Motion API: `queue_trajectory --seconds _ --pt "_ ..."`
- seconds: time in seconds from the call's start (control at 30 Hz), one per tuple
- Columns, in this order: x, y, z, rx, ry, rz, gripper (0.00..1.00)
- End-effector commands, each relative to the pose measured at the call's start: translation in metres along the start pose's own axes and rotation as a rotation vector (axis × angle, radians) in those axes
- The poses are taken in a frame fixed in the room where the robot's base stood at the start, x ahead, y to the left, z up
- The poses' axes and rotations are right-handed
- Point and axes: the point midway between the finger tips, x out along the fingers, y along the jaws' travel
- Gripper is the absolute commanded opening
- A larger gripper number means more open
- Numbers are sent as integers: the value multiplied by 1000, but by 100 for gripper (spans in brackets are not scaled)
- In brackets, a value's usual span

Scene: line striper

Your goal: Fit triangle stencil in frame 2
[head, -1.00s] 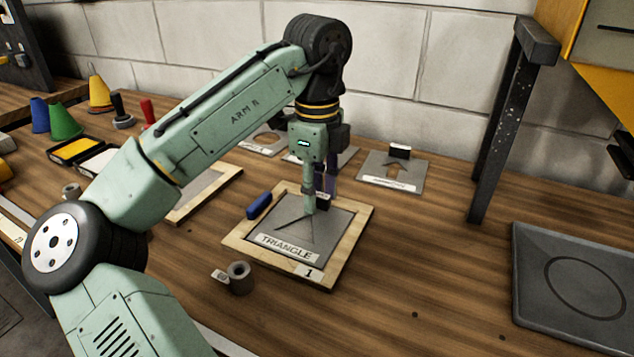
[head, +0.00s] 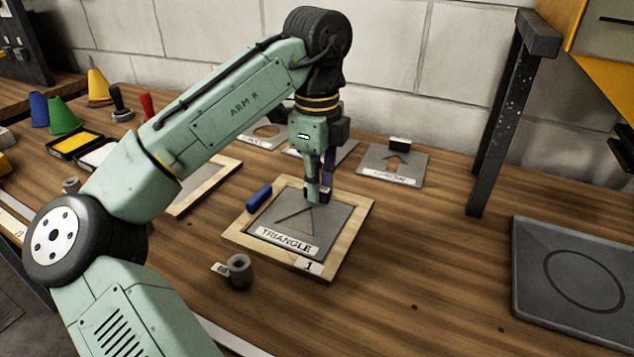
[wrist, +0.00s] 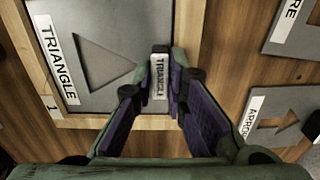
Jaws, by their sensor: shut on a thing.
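The triangle stencil (head: 325,222) is a grey plate with a triangular cut-out and a TRIANGLE label. It lies within the wooden frame marked 1 (head: 352,232); I cannot tell whether it is slightly raised. In the wrist view the stencil (wrist: 150,20) fills the upper left. My gripper (head: 318,193) points down at the plate's far right side. In the wrist view its fingers (wrist: 160,84) are shut on the stencil's dark handle, which has a small TRIANGLE label (wrist: 159,75). Another wooden frame (head: 212,186) stands to the left, partly hidden by my arm; its number is not visible.
Other stencils lie behind, including a circle (head: 262,137) and an arrow-shaped one (head: 392,172). A dark post (head: 503,130) and grey plate (head: 575,275) are at right.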

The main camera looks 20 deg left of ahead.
Motion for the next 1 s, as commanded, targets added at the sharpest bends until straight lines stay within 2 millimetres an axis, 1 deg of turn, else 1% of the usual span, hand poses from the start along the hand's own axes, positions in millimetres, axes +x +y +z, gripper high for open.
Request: queue_trajectory --seconds 0.23,1.0 --pt "-4 0 0 0 0 0 0" --pt "-36 0 0 0 1 0 0"
